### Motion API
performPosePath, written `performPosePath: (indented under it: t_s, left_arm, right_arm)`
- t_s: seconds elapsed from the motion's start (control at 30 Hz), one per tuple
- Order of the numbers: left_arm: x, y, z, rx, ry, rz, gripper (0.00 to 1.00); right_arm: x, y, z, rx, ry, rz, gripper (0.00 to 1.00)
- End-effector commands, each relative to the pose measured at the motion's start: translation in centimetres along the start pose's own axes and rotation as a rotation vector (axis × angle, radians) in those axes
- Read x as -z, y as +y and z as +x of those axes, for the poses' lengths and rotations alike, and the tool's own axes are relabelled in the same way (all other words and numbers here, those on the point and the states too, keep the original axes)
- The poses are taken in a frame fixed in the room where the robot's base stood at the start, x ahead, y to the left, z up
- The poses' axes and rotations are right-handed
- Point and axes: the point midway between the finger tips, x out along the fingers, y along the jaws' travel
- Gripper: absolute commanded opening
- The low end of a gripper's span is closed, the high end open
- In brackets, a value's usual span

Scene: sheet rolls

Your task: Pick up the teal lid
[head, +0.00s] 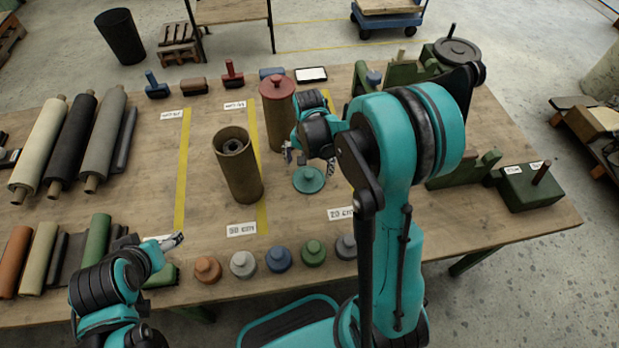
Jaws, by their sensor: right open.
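The teal lid (309,180) is a round disc with a knob on top. It lies on the table to the right of an open brown tube (238,165) that stands upright. My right gripper (292,157) is open, above and a little to the left of the lid, and apart from it as far as I can see. My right arm covers the table just right of the lid. My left gripper (176,240) is low at the left, near the table's front edge; its finger state is too small to tell.
A brown tube with a red lid (277,85) stands behind my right gripper. A front row holds several knobbed lids, including an orange one (208,269) and a blue one (278,260). Sheet rolls (101,130) lie at the left. Green machinery (470,168) stands at the right.

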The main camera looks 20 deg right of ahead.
Motion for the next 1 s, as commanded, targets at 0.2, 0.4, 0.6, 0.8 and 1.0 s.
performPosePath:
  t_s: [0.2, 0.4, 0.6, 0.8, 1.0]
  left_arm:
    - [-1.0, 0.0, 1.4, 0.0, 0.0, 0.0, 0.72]
    - [-1.5, 0.0, 2.2, 0.0, 0.0, 0.0, 0.72]
    - [-1.4, 0.0, 2.0, 0.0, 0.0, 0.0, 0.72]
    - [-1.4, 0.0, 2.0, 0.0, 0.0, 0.0, 0.72]
    - [-1.4, 0.0, 2.0, 0.0, 0.0, 0.0, 0.72]
  right_arm:
    - [0.1, -0.2, 2.9, 0.001, 0.001, -0.002, 1.0]
    - [0.1, -0.2, 5.2, 0.001, 0.001, -0.002, 1.0]
    - [0.0, -0.2, 5.1, 0.001, 0.001, -0.002, 1.0]
    - [0.1, -0.2, 5.1, 0.001, 0.001, -0.002, 0.47]
    - [0.0, -0.2, 5.1, 0.001, 0.0, -0.002, 0.34]
